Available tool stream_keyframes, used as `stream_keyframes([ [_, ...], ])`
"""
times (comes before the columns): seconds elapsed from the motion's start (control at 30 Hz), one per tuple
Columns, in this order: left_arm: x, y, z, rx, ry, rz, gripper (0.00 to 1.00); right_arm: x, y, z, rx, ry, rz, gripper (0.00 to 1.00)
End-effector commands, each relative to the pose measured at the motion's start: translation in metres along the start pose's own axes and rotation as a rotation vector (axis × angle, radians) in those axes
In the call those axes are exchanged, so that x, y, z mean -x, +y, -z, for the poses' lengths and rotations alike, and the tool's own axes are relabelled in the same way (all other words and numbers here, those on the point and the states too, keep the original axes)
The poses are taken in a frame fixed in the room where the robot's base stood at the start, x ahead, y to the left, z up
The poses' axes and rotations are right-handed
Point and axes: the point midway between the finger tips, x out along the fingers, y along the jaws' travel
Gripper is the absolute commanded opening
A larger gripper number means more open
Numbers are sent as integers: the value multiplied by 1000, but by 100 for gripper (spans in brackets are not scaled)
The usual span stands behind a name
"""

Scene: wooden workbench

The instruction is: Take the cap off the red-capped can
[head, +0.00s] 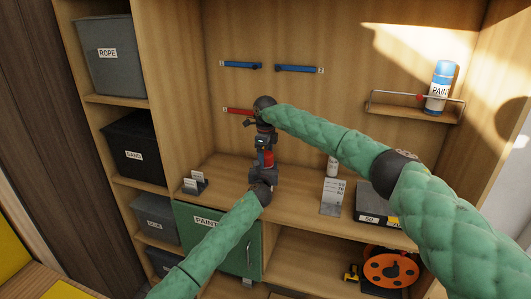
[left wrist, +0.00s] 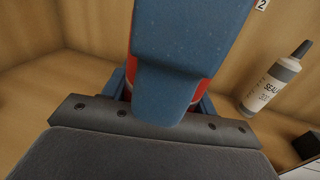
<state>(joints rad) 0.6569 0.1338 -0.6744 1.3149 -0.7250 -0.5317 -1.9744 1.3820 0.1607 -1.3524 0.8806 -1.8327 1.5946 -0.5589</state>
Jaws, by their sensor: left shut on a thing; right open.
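The can (head: 267,158) shows as a small red patch above the bench, between my two grippers. It also shows as red with a pale band in the left wrist view (left wrist: 204,88). My left gripper (head: 264,172) is shut on the can from below. My right gripper (head: 264,152) comes down from above, open, with its blue fingers around the can's upper part. A broad blue finger (left wrist: 183,55) covers most of the can in the left wrist view. The cap cannot be told apart, and whether the fingers touch it is unclear.
A small card holder (head: 195,183) is at the left. A blue-capped paint can (head: 438,88) stands on a wire-railed shelf (head: 410,111). Blue and red tools hang on the back wall.

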Motion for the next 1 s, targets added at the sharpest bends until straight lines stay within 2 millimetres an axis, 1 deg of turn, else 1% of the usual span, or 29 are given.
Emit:
stream_keyframes([
  [0.17, 0, 0, -1, 0, -1, 0, 17, 0, 0, 0, 0, 0, 0, 84],
  [0.27, 0, 0, -1, 0, -1, 0, 17, 0, 0, 0, 0, 0, 0, 66],
  [0.4, 0, 0, -1, 0, -1, 0, 17, 0, 0, 0, 0, 0, 0, 39],
  [0.43, 0, 0, -1, 0, -1, 0, 17, 0, 0, 0, 0, 0, 0, 33],
  [0.47, 0, 0, -1, 0, -1, 0, 17, 0, 0, 0, 0, 0, 0, 30],
  [1.0, 0, 0, -1, 0, -1, 0, 17, 2, 0, 0, 0, 0, 0, 30],
])
